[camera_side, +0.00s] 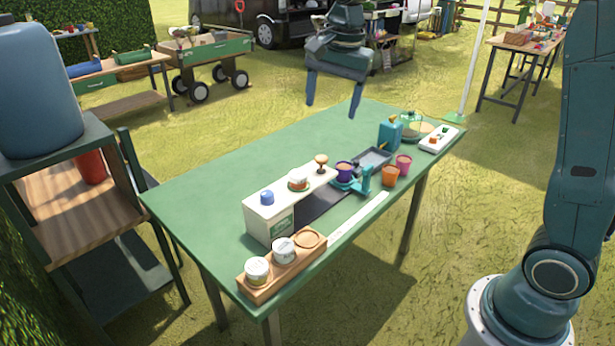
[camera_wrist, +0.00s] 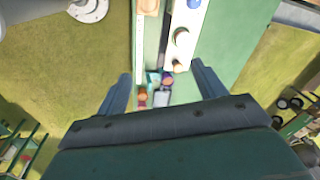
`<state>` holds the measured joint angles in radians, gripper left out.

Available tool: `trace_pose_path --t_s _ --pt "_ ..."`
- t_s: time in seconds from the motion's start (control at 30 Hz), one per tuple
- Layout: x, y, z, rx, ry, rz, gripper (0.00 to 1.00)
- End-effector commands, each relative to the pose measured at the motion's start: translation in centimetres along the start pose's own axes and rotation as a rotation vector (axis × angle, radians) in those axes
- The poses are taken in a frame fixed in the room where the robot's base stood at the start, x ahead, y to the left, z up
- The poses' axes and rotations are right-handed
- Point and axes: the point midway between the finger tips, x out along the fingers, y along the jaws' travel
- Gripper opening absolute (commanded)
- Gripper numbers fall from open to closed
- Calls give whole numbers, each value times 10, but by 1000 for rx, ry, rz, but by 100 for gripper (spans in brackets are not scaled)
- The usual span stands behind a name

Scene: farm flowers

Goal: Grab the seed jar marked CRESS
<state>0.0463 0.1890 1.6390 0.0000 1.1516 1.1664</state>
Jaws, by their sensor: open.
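Two white-lidded jars stand in a wooden rack (camera_side: 300,258) at the near left corner of the green table. One is the left jar (camera_side: 257,270), the other the middle jar (camera_side: 284,250); the rack's third round place holds no jar. Their labels are too small to read, so I cannot tell which is marked CRESS. My gripper (camera_side: 331,112) hangs open and empty, high above the table's far side, well away from the rack. In the wrist view my gripper's fingers (camera_wrist: 160,78) are spread wide, with part of the rack (camera_wrist: 149,6) at the top edge.
A white box unit (camera_side: 268,222) with a blue knob stands beside the rack. Purple, orange (camera_side: 389,176) and pink cups stand mid-table by a teal device and a grey tray. The table's left part is clear.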

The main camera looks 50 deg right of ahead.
Motion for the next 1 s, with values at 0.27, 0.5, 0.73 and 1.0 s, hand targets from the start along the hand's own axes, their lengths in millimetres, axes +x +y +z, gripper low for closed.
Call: trace_pose_path --t_s 0.27,0.5,0.73,1.0 --pt "47 -45 -25 271 -20 76 69" --pt "89 -72 -42 485 -21 134 69" --pt "110 -83 -49 590 -18 161 69" --pt "114 -84 -50 601 -17 165 69"
